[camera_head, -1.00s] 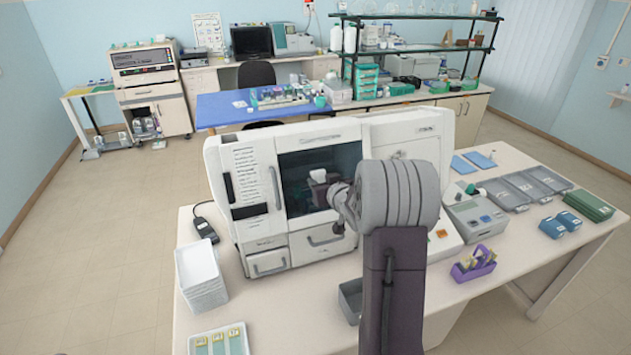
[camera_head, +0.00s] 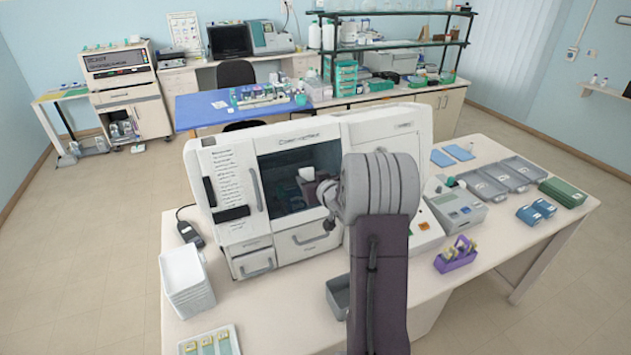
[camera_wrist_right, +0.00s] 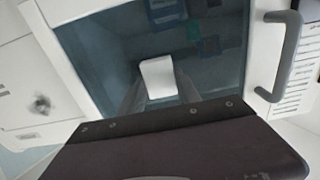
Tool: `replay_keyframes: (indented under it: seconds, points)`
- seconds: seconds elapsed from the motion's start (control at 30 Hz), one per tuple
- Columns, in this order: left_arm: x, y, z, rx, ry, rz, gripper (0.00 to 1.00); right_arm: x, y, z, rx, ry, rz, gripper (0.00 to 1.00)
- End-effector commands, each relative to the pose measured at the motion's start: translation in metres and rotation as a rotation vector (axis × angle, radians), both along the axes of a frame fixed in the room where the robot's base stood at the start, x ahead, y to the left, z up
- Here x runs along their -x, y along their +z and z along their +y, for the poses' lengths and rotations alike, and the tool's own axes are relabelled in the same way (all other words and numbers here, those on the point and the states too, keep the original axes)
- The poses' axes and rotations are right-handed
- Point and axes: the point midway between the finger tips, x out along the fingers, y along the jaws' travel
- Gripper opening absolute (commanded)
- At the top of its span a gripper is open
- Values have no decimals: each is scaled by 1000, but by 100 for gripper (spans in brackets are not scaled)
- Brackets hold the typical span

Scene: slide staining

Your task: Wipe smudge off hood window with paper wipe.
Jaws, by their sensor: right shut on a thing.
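The hood window (camera_head: 275,190) is a dark glass pane in the front of a large white machine on the near table. My right gripper (camera_head: 318,187) is in front of the pane, partly hidden by my own arm. It is shut on a white paper wipe (camera_head: 306,174). In the right wrist view, the wipe (camera_wrist_right: 158,78) stands out between the grey fingers against the window (camera_wrist_right: 95,45). I cannot tell whether the wipe touches the glass. No smudge can be made out on the glass. My left gripper is out of view.
A grey handle (camera_wrist_right: 284,55) stands out beside the window. A dark spot (camera_wrist_right: 42,104) shows on the white panel on the other side; I cannot tell what it is. White stacked trays (camera_head: 186,280), a grey bin (camera_head: 338,297) and a purple holder (camera_head: 456,256) stand on the table.

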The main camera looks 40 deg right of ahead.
Motion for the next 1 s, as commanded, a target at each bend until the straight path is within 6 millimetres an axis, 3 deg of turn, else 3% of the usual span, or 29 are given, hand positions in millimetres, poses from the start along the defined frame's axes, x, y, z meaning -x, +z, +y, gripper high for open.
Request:
replay_keyframes:
  seconds: [0.13, 0.43, 0.7, 1.0]
  points:
    - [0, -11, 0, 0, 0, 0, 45, -4, -3, 16, 1, 4, 0, 7]
    - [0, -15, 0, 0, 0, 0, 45, -6, -2, 25, 0, 4, 1, 7]
    - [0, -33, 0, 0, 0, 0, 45, -12, -3, 52, 0, 4, 0, 7]
    - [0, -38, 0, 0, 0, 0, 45, -13, -2, 60, 0, 2, 0, 7]
